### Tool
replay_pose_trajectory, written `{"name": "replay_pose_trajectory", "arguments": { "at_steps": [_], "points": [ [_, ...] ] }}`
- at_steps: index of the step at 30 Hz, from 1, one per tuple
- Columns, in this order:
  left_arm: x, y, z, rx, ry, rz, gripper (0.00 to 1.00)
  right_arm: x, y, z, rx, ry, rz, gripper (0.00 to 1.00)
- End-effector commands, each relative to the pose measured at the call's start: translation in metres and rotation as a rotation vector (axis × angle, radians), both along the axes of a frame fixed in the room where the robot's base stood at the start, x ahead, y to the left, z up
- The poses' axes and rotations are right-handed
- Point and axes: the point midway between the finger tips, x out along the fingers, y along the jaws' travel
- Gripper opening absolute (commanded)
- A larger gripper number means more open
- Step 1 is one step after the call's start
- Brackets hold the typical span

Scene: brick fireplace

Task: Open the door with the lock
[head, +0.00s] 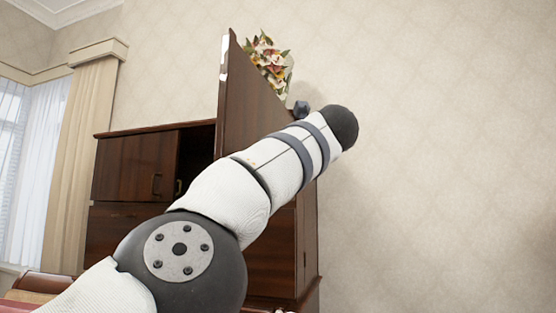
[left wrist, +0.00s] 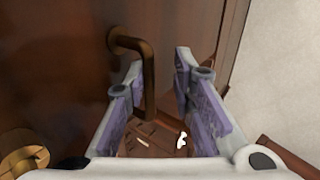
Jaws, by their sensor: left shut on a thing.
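The dark brown wooden cabinet (head: 128,160) stands against the wall in the head view. One tall door (head: 245,100) stands swung out from it, and a dark opening (head: 198,145) shows beside it. In the left wrist view, my left gripper (left wrist: 160,66) is shut on the bronze door handle (left wrist: 149,85), with a finger on either side of it. The round brass lock (left wrist: 22,158) shows at the lower left on the door face. In the head view my left arm hides the handle, the lock and most of the gripper. My right gripper is out of view.
A bunch of flowers (head: 269,62) shows behind the door's top edge. The cabinet's left door (head: 135,170) looks closed. A curtained window (head: 20,140) is at far left. Bare patterned wall (head: 450,150) fills the right side.

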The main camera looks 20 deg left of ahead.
Motion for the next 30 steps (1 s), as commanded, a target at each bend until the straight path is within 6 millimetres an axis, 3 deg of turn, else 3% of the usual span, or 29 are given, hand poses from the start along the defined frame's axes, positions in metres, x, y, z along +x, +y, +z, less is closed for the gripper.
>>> {"name": "replay_pose_trajectory", "arguments": {
  "at_steps": [1, 9, 10, 11, 30],
  "points": [
    [0.0054, -0.0123, -0.0028, 0.010, 0.006, -0.033, 0.00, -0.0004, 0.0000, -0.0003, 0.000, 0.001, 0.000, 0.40],
    [0.0056, -0.0122, -0.0029, 0.010, 0.006, -0.033, 0.00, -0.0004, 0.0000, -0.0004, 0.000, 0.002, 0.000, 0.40],
    [0.0056, -0.0122, -0.0029, 0.011, 0.006, -0.033, 0.25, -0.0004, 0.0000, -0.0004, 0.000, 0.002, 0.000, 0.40],
    [0.0055, -0.0121, -0.0029, 0.011, 0.006, -0.032, 0.29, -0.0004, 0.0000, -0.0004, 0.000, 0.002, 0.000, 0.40],
    [0.0025, -0.0083, -0.0004, 0.008, 0.002, -0.021, 0.29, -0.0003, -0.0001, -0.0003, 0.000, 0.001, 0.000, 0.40]
  ]
}}
